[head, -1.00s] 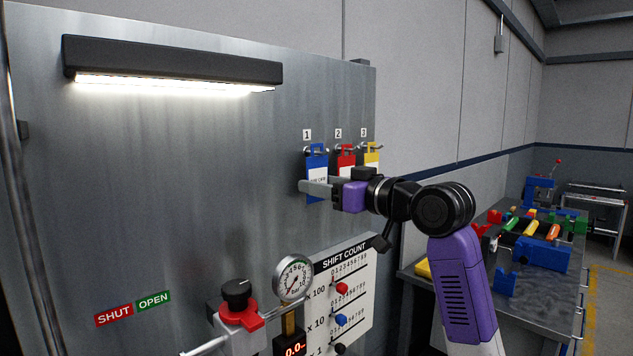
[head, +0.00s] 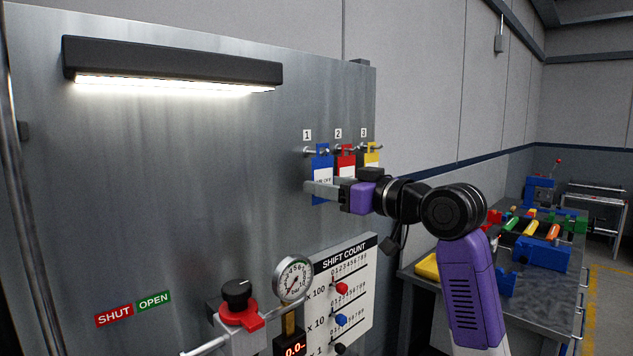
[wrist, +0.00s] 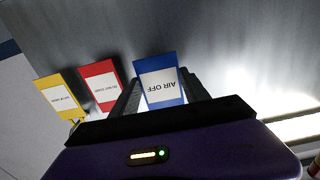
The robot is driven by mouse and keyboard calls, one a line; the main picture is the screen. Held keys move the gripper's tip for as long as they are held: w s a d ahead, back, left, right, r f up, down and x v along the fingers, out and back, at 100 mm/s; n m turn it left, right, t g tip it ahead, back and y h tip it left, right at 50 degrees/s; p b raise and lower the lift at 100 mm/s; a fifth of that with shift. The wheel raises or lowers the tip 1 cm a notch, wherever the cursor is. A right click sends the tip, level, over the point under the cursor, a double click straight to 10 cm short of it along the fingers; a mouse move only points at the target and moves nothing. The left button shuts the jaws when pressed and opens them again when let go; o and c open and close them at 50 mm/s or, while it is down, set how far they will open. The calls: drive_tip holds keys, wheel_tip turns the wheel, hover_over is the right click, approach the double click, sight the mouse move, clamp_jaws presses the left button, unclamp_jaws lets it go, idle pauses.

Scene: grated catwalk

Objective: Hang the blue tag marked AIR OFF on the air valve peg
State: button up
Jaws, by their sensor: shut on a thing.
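The blue tag (head: 321,163) has a white label; in the wrist view the blue tag (wrist: 160,82) reads AIR OFF, upside down. My gripper (head: 318,188) is shut on its lower part, and in the wrist view the fingers of my gripper (wrist: 165,95) stand at both sides of it. The tag is upright by peg 1 (head: 311,151); I cannot tell whether its hole is clear of the peg. The air valve (head: 238,310), with a black knob and red collar, is at the lower middle of the panel. The valve's own peg cannot be made out.
A red tag (head: 346,157) and a yellow tag (head: 372,157) hang on pegs 2 and 3, close beside my gripper. A gauge (head: 292,277) and the SHIFT COUNT board (head: 343,290) stick out below. A workbench (head: 540,290) is at right.

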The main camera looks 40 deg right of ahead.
drive_tip(key=shift+s+r+p, duration=0.15)
drive_tip(key=shift+s+r, duration=0.1)
drive_tip(key=shift+s, duration=0.2)
drive_tip(key=shift+s+r+p, duration=0.15)
drive_tip(key=shift+s+r, duration=0.05)
drive_tip(key=shift+s, duration=0.25)
drive_tip(key=shift+s, duration=0.15)
drive_tip(key=shift+s+d, duration=0.1)
drive_tip(key=shift+s, duration=0.55)
drive_tip(key=shift+s, duration=0.35)
drive_tip(key=shift+s, duration=0.35)
drive_tip(key=shift+s, duration=0.75)
